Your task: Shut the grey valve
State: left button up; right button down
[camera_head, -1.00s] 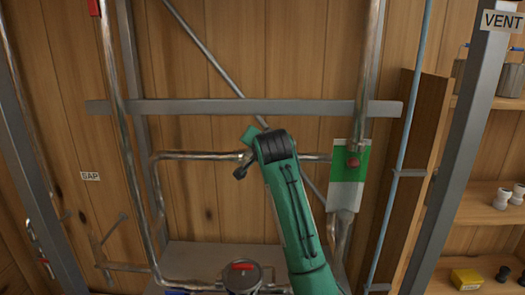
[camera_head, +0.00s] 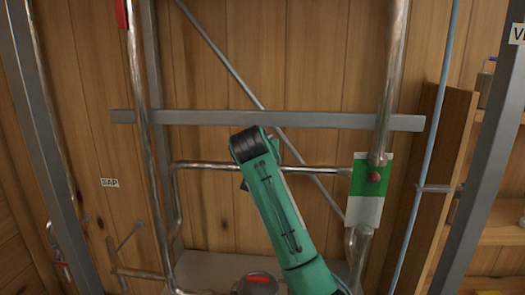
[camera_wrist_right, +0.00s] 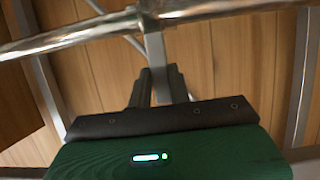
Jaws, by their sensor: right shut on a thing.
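The grey valve shows in the right wrist view as a flat grey lever (camera_wrist_right: 154,48) standing across a shiny horizontal pipe (camera_wrist_right: 220,12), roughly at right angles to it in the picture. My right gripper (camera_wrist_right: 160,86) has its two dark fingers on either side of the lever's end and is shut on it. In the head view my green right arm comes up from the bottom right and covers the valve and most of the gripper. The same pipe (camera_head: 210,165) passes behind the arm there. My left gripper is not in view.
A green and white plate with a red knob (camera_head: 374,177) sits right of the arm. A red-handled valve (camera_head: 262,280) is low at the bottom edge. A grey crossbar (camera_head: 340,120), upright pipes and steel posts surround the arm. A SAP label (camera_head: 110,183) is on the wooden wall.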

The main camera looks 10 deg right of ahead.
dwell(0.4)
jog(key=c, duration=1.3)
grip_release()
jog(key=shift+w, duration=0.1)
jog(key=b+v, duration=0.7)
jog(key=v, duration=0.7)
jog(key=shift+a, duration=0.1)
jog(key=shift+w, duration=0.1)
